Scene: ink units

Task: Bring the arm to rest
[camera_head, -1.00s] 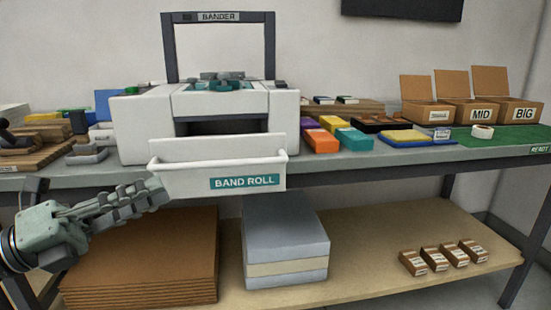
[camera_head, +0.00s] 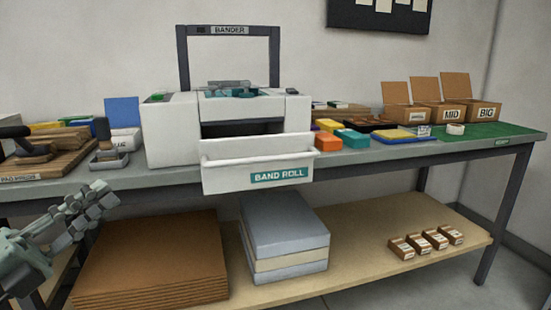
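My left gripper (camera_head: 105,197) is at the lower left, in front of the table's front edge. Its two fingers lie close together in this view, and I cannot tell whether they are parted. I see nothing held in it. It is apart from the open white drawer marked BAND ROLL (camera_head: 255,175), which is to its right. My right gripper is not in view.
The white bander (camera_head: 170,130) stands on the table (camera_head: 370,158) with its drawer jutting past the front edge. Brown sheets (camera_head: 155,255), a grey stack (camera_head: 285,225) and several small boxes (camera_head: 426,240) lie on the lower shelf.

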